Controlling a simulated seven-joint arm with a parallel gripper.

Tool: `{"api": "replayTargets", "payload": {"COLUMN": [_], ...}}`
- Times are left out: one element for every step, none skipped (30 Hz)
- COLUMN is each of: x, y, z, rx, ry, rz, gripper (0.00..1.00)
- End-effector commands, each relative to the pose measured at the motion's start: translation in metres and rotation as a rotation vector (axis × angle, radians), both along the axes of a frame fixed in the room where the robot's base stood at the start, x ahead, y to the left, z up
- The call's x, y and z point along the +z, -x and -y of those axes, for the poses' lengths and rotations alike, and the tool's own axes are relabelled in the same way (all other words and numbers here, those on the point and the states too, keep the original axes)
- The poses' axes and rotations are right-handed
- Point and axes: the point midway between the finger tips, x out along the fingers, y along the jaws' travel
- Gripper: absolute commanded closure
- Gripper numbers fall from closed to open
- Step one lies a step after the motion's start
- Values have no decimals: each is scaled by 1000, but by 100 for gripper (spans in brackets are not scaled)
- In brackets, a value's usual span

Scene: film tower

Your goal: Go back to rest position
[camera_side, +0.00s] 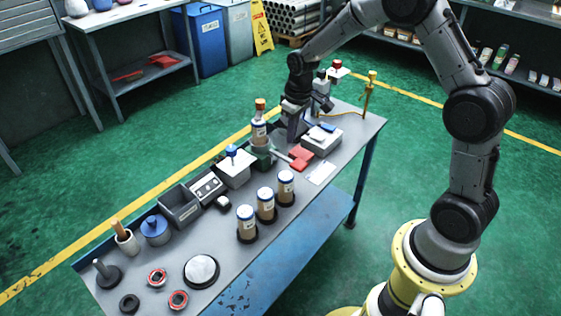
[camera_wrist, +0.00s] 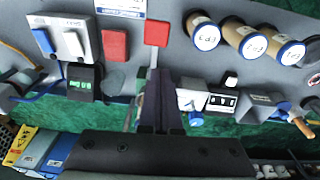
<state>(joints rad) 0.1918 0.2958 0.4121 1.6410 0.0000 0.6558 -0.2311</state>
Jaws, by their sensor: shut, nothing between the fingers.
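My gripper (camera_side: 291,132) hangs over the far middle of the workbench (camera_side: 221,245), just right of the capped bottle (camera_side: 259,134). In the wrist view its two dark fingers (camera_wrist: 160,84) are together with nothing between them. They point at the bench, near a red paddle-like piece (camera_wrist: 157,33). The side view also shows red pieces (camera_side: 300,157) close by the gripper. How far the fingertips are above the bench top is hard to tell.
Three blue-lidded jars (camera_side: 265,203) stand along the near edge. A white switch box (camera_side: 321,141) is right of my gripper, with a thin yellow-topped post (camera_side: 370,90) beyond. A grey bin (camera_side: 181,207) and small parts fill the left. Space above the near bench looks free.

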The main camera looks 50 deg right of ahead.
Motion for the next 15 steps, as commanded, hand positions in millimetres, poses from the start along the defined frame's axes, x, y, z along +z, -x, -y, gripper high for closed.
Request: {"api": "replayTargets", "payload": {"x": [32,48,69,84,98,116,128,140,154,164,174,185,193,199,207], "y": [0,2,7,12,18,27,34,43,55,64,74,88,99,110,126], "z": [-7,-12,-17,-21,-26,-31,-35,-39,-45,-49,-52,-57,-61,-64,-68], "rx": [16,24,32,38,43,48,51,54,59,62,63,65,65,66,67], "ry": [11,15,21,23,25,28,29,31,32,31,32,30,29,27,25], "rz": [57,85,118,141,163,192,213,233,258,277,295,318,334,349,370], "gripper": [100,100,100,100,100,100,100,100,100,100,100,100,100,100,100]}}
